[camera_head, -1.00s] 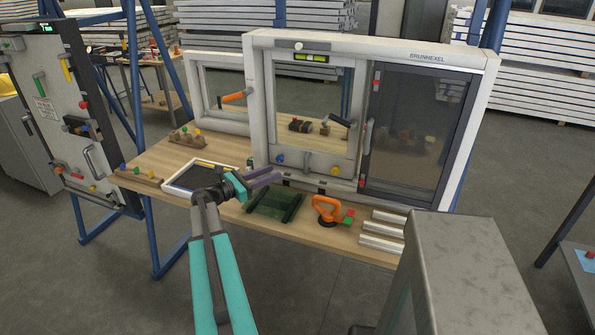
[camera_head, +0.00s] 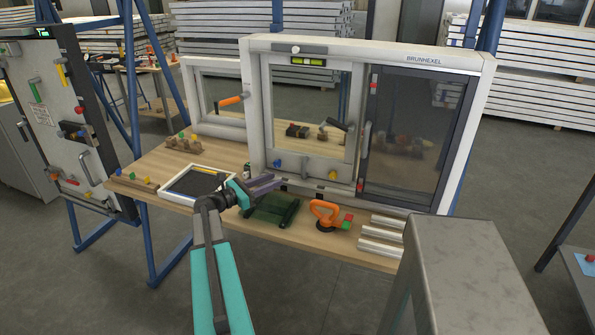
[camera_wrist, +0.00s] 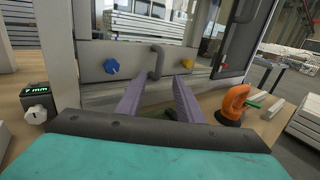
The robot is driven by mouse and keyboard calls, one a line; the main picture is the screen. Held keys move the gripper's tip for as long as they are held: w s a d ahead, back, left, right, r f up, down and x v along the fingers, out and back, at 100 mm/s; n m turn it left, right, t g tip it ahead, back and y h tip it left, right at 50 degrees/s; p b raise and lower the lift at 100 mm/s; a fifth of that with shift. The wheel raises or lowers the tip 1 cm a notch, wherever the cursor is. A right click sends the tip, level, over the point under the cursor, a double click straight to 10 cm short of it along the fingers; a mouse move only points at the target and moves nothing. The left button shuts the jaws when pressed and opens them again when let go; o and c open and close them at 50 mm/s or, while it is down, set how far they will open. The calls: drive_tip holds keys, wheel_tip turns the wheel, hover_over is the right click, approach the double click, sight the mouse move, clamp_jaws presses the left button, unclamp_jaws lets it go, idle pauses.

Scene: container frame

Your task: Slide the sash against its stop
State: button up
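The white-framed sash (camera_head: 356,115) stands upright in the left part of the large white window frame (camera_head: 254,110). My gripper (camera_head: 274,180) is in front of the frame's lower left. In the wrist view its purple fingers (camera_wrist: 157,88) are apart and empty, pointing at the bow handle without visibly touching it. I cannot make out which part is the stop.
A dark mesh panel (camera_head: 415,130) fills the frame's right part. On the bench lie a framed dark tray (camera_head: 168,195), a green item (camera_head: 270,211), an orange suction lifter (camera_head: 323,214) and white profiles (camera_head: 380,236). A gauge (camera_wrist: 35,102) reads 7 mm. A grey cabinet (camera_head: 465,270) stands front right.

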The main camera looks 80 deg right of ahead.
drive_tip(key=p+x, duration=0.2)
drive_tip(key=x, duration=1)
drive_tip(key=shift+p, duration=0.35)
drive_tip(key=shift+c, duration=0.4)
clamp_jaws()
